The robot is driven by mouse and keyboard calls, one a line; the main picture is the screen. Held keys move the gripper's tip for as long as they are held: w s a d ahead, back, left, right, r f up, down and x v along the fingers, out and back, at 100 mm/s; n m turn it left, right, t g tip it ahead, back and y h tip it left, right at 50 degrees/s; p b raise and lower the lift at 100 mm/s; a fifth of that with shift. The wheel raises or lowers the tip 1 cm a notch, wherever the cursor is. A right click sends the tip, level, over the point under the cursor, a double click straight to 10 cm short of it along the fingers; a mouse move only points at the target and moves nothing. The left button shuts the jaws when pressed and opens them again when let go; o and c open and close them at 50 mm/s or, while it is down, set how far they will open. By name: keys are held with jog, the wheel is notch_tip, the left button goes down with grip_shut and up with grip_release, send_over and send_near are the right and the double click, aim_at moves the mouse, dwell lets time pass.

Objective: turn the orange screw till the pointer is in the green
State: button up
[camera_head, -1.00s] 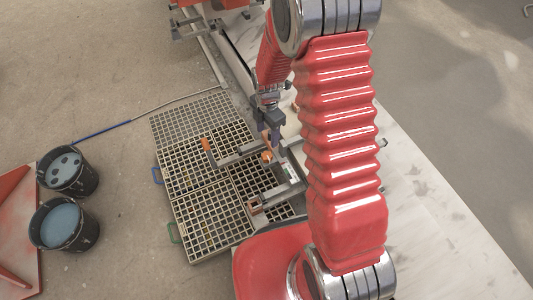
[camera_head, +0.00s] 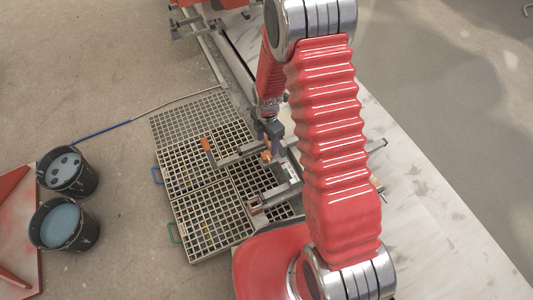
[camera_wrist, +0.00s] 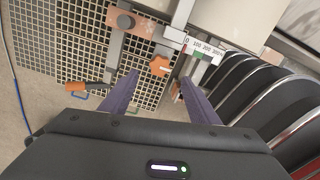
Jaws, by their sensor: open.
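The orange screw (camera_wrist: 160,66) is a lobed knob in the upper middle of the wrist view. It also shows in the head view (camera_head: 266,156), just below my gripper (camera_head: 271,136). In the wrist view my gripper (camera_wrist: 159,79) is open, its dark fingers spread either side of the line to the screw, with nothing held between them. A white scale (camera_wrist: 206,48) with numbers lies to the right of the screw. It has a small red mark near its left end and a green patch below. I cannot make out where the pointer stands.
An orange-handled clamp bar (camera_head: 206,145) reaches over the grey gratings (camera_head: 185,170). Metal bars cross near the screw. Two black buckets (camera_head: 68,171) (camera_head: 62,224) of bluish liquid stand at left. A hose (camera_head: 105,128) lies on the open floor.

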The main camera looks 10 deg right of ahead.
aim_at(267, 155)
jog(key=shift+f, duration=4.15)
jog(key=shift+c, duration=0.5)
jog(key=c, duration=0.9)
